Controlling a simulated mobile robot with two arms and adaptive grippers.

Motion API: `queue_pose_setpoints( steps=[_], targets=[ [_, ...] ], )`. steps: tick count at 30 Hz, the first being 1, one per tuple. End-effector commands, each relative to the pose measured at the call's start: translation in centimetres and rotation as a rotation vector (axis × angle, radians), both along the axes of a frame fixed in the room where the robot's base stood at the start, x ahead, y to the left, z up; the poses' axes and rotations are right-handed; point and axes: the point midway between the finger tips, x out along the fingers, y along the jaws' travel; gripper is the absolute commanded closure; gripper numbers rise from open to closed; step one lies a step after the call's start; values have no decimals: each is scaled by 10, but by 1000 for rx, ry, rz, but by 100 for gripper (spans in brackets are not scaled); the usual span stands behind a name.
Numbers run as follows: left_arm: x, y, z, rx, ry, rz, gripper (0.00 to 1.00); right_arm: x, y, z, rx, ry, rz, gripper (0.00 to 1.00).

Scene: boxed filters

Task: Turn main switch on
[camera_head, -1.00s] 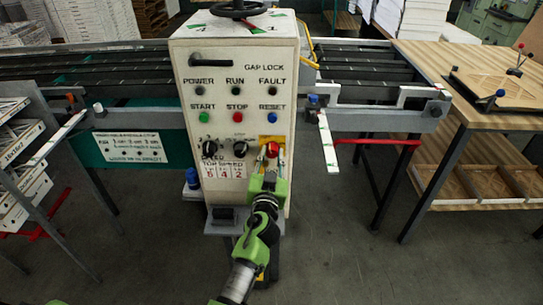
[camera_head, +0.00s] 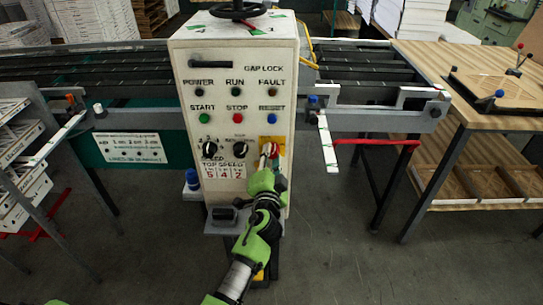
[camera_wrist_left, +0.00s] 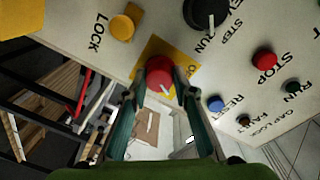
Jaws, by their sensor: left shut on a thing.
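The main switch (camera_head: 276,149) is a red knob on a yellow plate, low on the right of the white control panel (camera_head: 240,60). In the left wrist view the red knob (camera_wrist_left: 159,71) has a white mark and sits between the tips of my fingers. My left gripper (camera_head: 269,156) is shut on this knob, with one finger partly covering it in the head view. In the left wrist view the fingers (camera_wrist_left: 161,92) reach the knob from both sides. My right gripper is not in view.
Above the switch are the blue reset button (camera_head: 272,118), red stop button (camera_head: 237,118) and green start button (camera_head: 204,119). A black speed knob (camera_head: 239,146) is left of the switch. A wooden table (camera_head: 440,75) stands at the right. Open floor lies in front.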

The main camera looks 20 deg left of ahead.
Motion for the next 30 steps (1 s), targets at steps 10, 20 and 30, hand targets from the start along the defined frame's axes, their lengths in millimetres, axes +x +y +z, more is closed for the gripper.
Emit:
queue_pose_setpoints(
  steps=[10, 20, 30],
  targets=[
    [1, 1, 4, 320, 88, 3, 96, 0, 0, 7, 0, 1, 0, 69],
    [1, 1, 5, 580, 161, 5, 96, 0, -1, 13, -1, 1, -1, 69],
    [2, 1, 5, 729, 203, 7, 96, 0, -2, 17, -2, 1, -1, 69]
  ],
)
